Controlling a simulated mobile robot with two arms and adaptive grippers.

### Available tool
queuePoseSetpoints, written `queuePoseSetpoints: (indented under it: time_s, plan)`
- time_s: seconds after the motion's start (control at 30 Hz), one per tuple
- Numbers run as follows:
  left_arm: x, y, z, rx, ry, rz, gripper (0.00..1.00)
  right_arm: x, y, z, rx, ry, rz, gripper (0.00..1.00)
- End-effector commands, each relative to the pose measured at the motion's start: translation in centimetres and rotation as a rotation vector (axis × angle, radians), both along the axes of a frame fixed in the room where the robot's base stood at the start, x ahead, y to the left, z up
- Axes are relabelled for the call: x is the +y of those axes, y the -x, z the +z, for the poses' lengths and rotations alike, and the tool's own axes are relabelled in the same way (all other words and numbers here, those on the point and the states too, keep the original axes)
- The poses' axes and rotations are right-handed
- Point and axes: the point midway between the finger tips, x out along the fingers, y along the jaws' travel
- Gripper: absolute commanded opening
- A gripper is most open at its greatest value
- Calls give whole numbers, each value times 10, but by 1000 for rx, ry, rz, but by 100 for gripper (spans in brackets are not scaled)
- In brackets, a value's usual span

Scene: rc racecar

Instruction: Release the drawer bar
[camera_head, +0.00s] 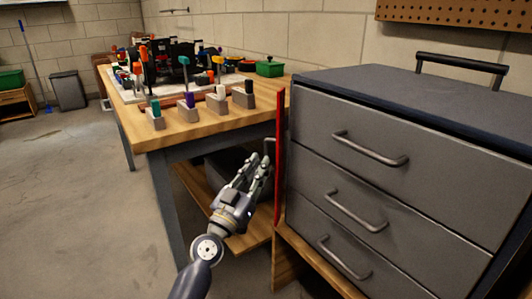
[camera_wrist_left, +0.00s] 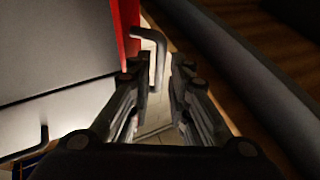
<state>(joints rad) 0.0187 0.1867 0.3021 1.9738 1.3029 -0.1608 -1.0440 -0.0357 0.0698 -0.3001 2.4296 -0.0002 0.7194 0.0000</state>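The drawer bar is a tall red bar (camera_head: 280,150) standing upright along the left front edge of the grey drawer cabinet (camera_head: 385,150). A bent grey handle (camera_head: 269,141) sticks out from its left side. My left gripper (camera_head: 258,170) is just left of the bar, fingers pointing up toward the handle. In the left wrist view, the red bar (camera_wrist_left: 126,28) is at the top, and the bent handle (camera_wrist_left: 160,50) reaches down between the fingertips (camera_wrist_left: 163,75). The fingers are apart, with gaps beside the handle; contact is not clear. My right gripper is not in view.
The cabinet's three drawers look shut. A wooden workbench (camera_head: 215,133) with several coloured-handled tools in grey holders stands to the left; its lower shelf (camera_head: 250,238) is close to my gripper. The floor (camera_head: 70,200) at left is clear.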

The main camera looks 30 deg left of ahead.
Motion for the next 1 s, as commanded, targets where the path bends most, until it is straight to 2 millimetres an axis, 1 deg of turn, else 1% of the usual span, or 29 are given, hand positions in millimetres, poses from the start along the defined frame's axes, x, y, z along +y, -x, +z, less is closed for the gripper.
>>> queuePoseSetpoints:
  time_s: [0.03,0.1,0.3,0.43,0.7,0.73,0.8,1.0]
  plan:
    - [1,-8,6,-3,4,2,18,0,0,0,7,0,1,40]
    - [1,-17,10,-2,3,0,18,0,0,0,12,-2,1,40]
    - [2,-34,15,-1,1,1,18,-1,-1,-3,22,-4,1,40]
    - [2,-39,16,1,1,0,18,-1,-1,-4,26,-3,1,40]
    - [2,-40,16,1,0,0,18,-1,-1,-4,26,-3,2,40]
    - [2,-40,16,1,0,0,13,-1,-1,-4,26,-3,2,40]
    - [2,-40,16,1,0,0,0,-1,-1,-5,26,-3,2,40]
    - [2,-40,16,1,0,0,0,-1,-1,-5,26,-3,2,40]
